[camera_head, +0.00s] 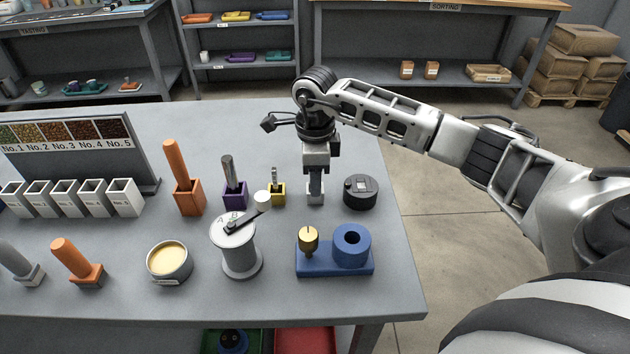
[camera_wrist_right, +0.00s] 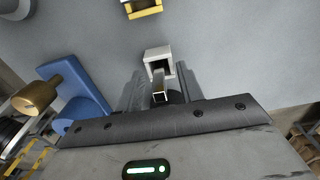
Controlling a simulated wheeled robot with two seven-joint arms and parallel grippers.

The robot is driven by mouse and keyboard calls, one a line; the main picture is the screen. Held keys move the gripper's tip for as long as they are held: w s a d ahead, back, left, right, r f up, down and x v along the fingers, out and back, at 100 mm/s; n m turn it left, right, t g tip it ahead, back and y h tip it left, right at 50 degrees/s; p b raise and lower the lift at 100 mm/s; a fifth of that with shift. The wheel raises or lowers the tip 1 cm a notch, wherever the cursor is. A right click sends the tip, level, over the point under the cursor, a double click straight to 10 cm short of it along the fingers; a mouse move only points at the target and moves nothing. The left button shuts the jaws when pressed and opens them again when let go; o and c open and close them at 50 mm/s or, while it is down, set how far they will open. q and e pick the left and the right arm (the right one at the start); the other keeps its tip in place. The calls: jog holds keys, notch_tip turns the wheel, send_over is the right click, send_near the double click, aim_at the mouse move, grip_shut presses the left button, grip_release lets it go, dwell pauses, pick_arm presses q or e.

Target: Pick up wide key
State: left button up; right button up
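Several keys stand upright in coloured square holders on the grey table. One is a thick grey key (camera_head: 228,169) in a purple holder (camera_head: 234,196), another a small metal key (camera_head: 274,175) in a yellow holder (camera_head: 277,196). My right gripper (camera_head: 316,186) points down over a white holder (camera_head: 315,199). In the right wrist view, a grey key with a square end (camera_wrist_right: 160,92) rises from that white holder (camera_wrist_right: 157,54) between my open fingers, with gaps on both sides. I cannot tell by label which key is the wide one. My left gripper is out of view.
A black round device (camera_head: 360,192) stands close right of my gripper. A blue base (camera_head: 335,265) with a brass knob, a grey post with a crank (camera_head: 238,250) and a tin (camera_head: 170,262) stand in front. An orange holder (camera_head: 189,200) stands left.

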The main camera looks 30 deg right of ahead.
grip_shut()
jog(key=shift+r, duration=0.15)
